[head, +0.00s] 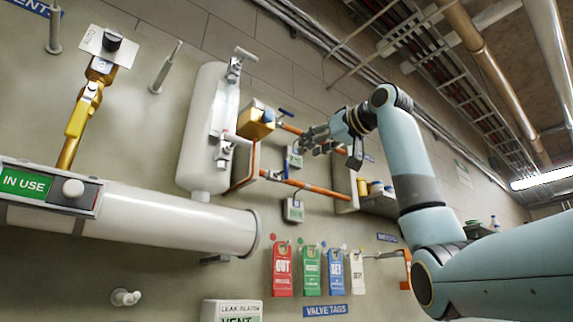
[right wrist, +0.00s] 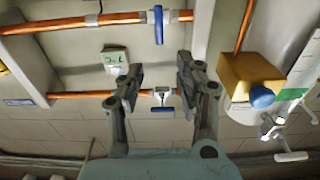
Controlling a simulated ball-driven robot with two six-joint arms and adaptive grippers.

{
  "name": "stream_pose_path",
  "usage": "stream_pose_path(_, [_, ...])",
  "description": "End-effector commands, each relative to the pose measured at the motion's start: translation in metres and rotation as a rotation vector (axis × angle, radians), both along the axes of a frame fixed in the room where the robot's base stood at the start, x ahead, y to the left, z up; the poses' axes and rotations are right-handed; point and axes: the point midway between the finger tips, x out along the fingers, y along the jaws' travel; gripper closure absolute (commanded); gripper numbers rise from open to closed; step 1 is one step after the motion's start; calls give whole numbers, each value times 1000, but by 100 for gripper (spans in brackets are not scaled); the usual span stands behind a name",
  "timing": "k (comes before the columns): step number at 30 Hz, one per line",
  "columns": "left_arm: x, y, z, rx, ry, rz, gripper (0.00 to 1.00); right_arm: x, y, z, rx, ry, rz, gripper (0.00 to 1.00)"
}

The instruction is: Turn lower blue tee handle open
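The lower blue tee handle (head: 287,173) stands upright across the lower copper pipe (head: 315,188) in the head view. In the right wrist view, which is upside down, this handle (right wrist: 158,25) lies near the top edge, across its pipe. The upper blue tee handle (head: 286,113) runs along the upper copper pipe; it also shows in the right wrist view (right wrist: 162,109). My right gripper (head: 308,138) is open and empty in front of the pipes. My left gripper is not in view.
A yellow box (head: 256,120) and white vertical tank (head: 204,125) stand left of the pipes. Small grey display boxes (head: 293,210) sit on the wall near the pipes. Coloured valve tags (head: 310,270) hang below. A shelf (head: 380,205) is behind my right arm.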

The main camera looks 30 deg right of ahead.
Motion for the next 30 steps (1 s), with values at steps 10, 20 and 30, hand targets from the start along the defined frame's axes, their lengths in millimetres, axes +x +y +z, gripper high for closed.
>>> stream_pose_path(10, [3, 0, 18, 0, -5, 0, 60, 64, 6, 1, 3, 3, 3, 65])
stream_pose_path(20, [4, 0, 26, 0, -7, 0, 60, 102, 9, 0, 0, 2, 0, 65])
stream_pose_path(30, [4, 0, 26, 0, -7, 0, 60, 103, 9, -1, -1, 2, 0, 73])
